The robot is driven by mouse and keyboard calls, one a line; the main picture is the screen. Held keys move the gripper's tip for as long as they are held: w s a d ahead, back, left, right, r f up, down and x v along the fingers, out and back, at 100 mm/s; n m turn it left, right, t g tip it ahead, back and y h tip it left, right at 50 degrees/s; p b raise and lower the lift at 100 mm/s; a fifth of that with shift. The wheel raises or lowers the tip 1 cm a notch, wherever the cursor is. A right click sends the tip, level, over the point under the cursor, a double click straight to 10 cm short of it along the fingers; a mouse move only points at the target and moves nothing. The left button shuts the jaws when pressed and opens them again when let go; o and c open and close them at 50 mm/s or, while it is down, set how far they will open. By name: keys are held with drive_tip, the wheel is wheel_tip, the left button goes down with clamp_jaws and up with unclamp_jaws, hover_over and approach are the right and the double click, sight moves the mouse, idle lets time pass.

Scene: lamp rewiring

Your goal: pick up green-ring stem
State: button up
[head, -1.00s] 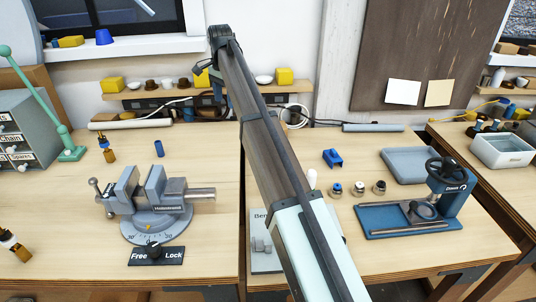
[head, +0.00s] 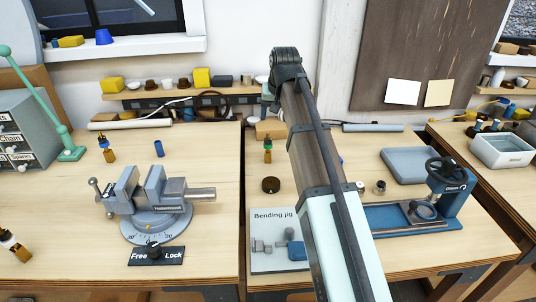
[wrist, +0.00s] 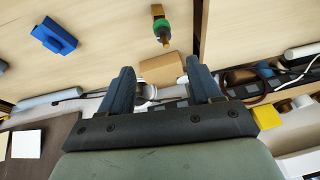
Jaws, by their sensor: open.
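The green-ring stem (head: 267,149) stands near the back left of the right bench in the head view, a small brass-coloured piece with a green band. It also shows at the top middle of the wrist view (wrist: 162,30). My gripper (wrist: 159,68) is open and empty in the wrist view, with its two blue-grey fingers apart. The stem appears beyond the fingertips, roughly in line with the gap between them, and not touching them. In the head view my arm hides most of the gripper.
A dark round piece (head: 271,185) and the bending jig (head: 268,262) lie left of my arm. A blue bracket (wrist: 54,36) is on the bench. A press (head: 450,195) and tray (head: 410,165) stand at right, a vise (head: 150,200) on the left bench. A cardboard box (wrist: 162,69) is behind the stem.

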sight(268, 133)
drive_tip(key=w+f+n, duration=0.1)
drive_tip(key=f, duration=0.1)
drive_tip(key=w+f+n, duration=0.1)
drive_tip(key=f, duration=0.2)
drive_tip(key=w+f+n, duration=0.1)
drive_tip(key=f, duration=0.1)
drive_tip(key=shift+w+a+f, duration=0.35)
drive_tip(key=shift+a, duration=0.05)
drive_tip(key=shift+a+x, duration=0.2)
drive_tip(key=shift+x, duration=1.1)
drive_tip(key=shift+a+x, duration=0.2)
drive_tip(key=shift+x, duration=1.15)
clamp_jaws()
